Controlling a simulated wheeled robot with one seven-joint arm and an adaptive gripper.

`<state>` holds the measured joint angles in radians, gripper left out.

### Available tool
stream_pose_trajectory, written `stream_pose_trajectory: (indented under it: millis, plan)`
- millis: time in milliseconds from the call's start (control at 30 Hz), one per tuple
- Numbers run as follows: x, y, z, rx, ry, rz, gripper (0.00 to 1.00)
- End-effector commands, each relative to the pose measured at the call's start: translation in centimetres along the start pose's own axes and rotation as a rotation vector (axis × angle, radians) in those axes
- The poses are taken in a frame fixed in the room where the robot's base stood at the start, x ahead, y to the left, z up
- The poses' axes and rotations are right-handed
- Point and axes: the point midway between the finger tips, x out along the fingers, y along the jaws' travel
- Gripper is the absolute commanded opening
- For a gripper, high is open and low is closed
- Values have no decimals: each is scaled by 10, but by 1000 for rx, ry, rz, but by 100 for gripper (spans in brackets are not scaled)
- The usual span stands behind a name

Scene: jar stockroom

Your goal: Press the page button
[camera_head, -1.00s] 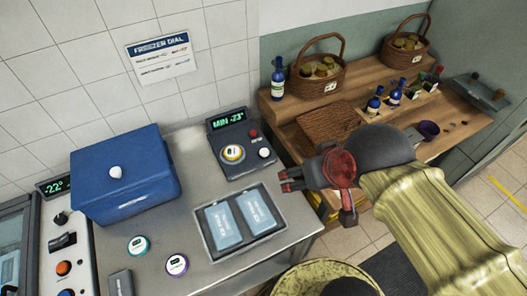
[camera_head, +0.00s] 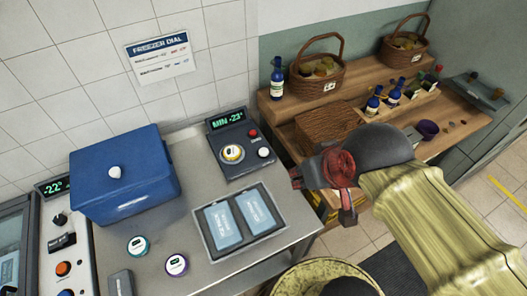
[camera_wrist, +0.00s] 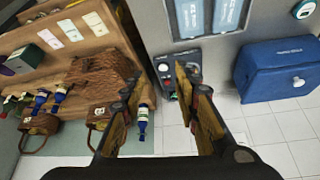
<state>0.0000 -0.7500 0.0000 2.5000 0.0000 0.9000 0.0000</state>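A dark control box (camera_head: 232,168) with a green display (camera_head: 227,119) reading "MIN -23°" stands on the steel table. It carries a yellow-and-white round dial (camera_head: 232,153), a red button (camera_head: 253,133) and a white button (camera_head: 264,152). No label tells which one is the page button. My gripper (camera_head: 296,177) is to the right of and in front of the box, apart from it. In the wrist view, my gripper (camera_wrist: 156,76) shows two fingers spread apart with nothing between them. Part of the box, with a white button (camera_wrist: 163,67), shows beyond the fingers.
A blue cooler box (camera_head: 120,180) stands left on the table. A grey tray (camera_head: 203,233) with two blue packs lies in front of the control box. Another panel with a "-22°" display (camera_head: 55,187) is at far left. A wooden shelf (camera_head: 285,112) with baskets and bottles is at right.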

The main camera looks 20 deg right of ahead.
Motion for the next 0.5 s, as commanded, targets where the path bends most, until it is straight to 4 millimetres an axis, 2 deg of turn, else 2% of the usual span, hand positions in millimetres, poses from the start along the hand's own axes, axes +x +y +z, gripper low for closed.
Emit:
stream_pose_trajectory:
  millis: [500]
  plan:
    - [0,0,0,0,0,0,0]
